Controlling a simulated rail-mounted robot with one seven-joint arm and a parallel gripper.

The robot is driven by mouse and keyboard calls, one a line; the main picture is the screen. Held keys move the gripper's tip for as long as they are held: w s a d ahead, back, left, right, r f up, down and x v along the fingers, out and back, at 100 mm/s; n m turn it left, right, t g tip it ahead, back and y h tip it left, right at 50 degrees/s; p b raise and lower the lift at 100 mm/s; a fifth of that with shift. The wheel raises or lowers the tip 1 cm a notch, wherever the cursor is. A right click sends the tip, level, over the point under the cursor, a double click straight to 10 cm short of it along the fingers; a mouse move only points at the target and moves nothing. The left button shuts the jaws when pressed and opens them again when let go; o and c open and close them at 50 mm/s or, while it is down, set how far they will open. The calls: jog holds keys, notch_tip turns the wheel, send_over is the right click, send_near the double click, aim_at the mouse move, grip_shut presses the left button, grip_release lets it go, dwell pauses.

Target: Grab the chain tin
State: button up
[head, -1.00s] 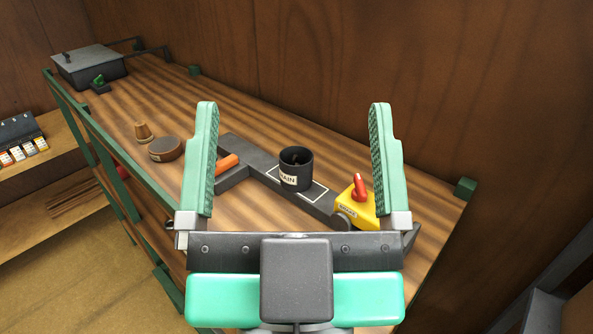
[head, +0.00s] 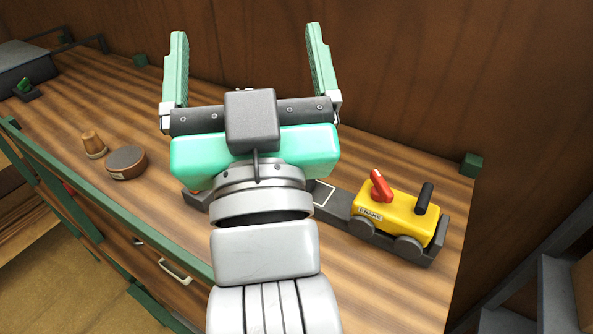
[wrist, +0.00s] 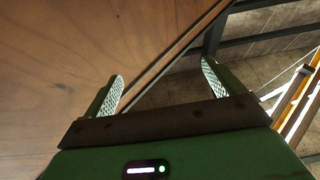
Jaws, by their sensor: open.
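The chain tin does not show in either view now; my gripper and arm cover the part of the bench where it stood. Part of a white outlined square (head: 323,194) shows on the dark track just right of my wrist. My gripper (head: 247,32) is open with nothing between its fingers, raised in front of the back wall.
A yellow brake cart (head: 398,214) with a red lever sits on the track at right. A round brown tin (head: 126,163) and a cork-like cone (head: 93,145) stand at left. A green block (head: 471,165) marks the bench's right corner. A dark box (head: 25,62) sits far left.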

jog(key=w+a+f+n+g+y+b, duration=0.25)
jog(key=w+a+g+y+b, duration=0.25)
jog(key=w+a, duration=0.5)
jog(key=w+a+f+n+g+y+b, duration=0.1)
jog(key=w+a+n+g+y+b, duration=0.35)
jog(key=w+a, duration=0.6)
jog(key=s+d+f+m+g+h+p, duration=0.1)
jog(key=s+d+f+m+g+h, duration=0.15)
jog(key=d+f+g+h, duration=0.6)
jog(key=s+d+f+m+g+h+p, duration=0.25)
jog(key=d+f, duration=0.65)
jog(key=d, duration=0.8)
jog(key=shift+t+h, duration=0.25)
jog(key=shift+t, duration=0.2)
jog(key=shift+p+x, duration=0.35)
jog(key=shift+x, duration=3.7)
